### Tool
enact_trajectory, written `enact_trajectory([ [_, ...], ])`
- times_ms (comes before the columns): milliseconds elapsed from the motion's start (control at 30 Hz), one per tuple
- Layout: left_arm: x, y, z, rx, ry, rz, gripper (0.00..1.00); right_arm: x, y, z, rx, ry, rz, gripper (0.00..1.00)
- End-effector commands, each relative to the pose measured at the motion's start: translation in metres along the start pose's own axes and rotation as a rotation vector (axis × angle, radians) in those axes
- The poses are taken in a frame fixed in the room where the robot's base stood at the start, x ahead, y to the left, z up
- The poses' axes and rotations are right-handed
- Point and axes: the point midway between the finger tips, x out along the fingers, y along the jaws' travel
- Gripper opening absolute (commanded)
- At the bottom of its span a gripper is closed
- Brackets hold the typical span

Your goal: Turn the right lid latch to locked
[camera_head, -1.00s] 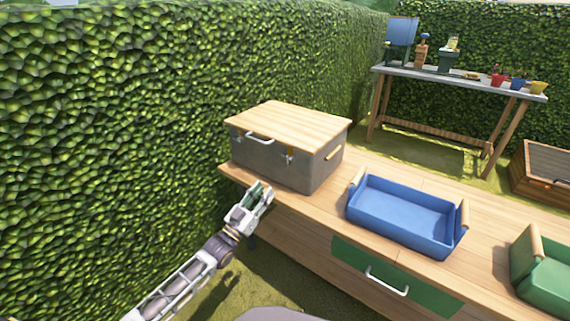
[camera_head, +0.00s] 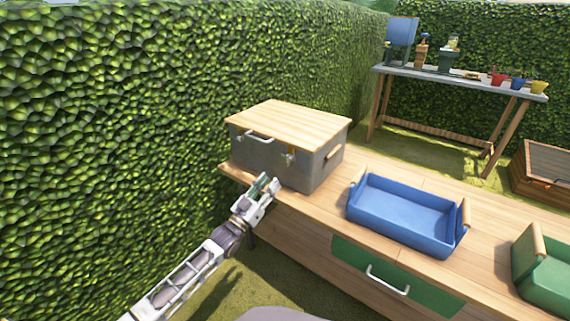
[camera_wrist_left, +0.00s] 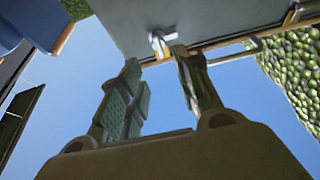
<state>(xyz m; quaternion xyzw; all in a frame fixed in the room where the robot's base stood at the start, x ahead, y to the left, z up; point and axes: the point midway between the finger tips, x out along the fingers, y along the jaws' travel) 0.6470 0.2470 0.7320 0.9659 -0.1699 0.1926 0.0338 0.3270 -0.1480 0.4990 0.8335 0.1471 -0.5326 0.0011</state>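A grey box (camera_head: 265,160) with a pale wooden lid (camera_head: 290,122) stands closed on the wooden bench. The right latch (camera_head: 289,156) is a small metal piece on the box front, under the lid edge. It also shows in the left wrist view (camera_wrist_left: 159,44), just beyond the fingertips. The left latch (camera_head: 237,138) sits at the other end of the front. My left gripper (camera_head: 269,184) is in front of the box, below and left of the right latch. Its fingers (camera_wrist_left: 158,62) are apart with nothing between them. My right gripper is out of view.
A lid handle (camera_head: 260,138) sticks out between the latches. A blue tray (camera_head: 400,212) stands to the right, then a green tray (camera_head: 545,280). The bench (camera_head: 300,203) has a green drawer (camera_head: 350,262). A tall hedge (camera_head: 120,120) runs along the left.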

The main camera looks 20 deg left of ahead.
Motion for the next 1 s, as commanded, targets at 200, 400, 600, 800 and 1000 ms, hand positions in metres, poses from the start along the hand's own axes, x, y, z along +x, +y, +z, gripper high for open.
enact_trajectory([
  [200,0.018,0.000,0.001,0.000,0.001,0.000,0.33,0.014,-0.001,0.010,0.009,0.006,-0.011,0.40],
  [400,0.034,0.000,0.001,0.000,0.001,0.000,0.33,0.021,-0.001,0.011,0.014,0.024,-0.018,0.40],
  [600,0.050,0.000,0.001,0.000,0.000,0.000,0.33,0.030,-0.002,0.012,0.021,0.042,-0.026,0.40],
  [800,0.066,0.000,0.001,-0.001,0.001,0.000,0.33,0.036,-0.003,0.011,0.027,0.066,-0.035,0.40],
  [1000,0.081,0.000,0.001,0.000,0.000,0.000,0.33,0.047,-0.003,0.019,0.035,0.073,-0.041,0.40],
])
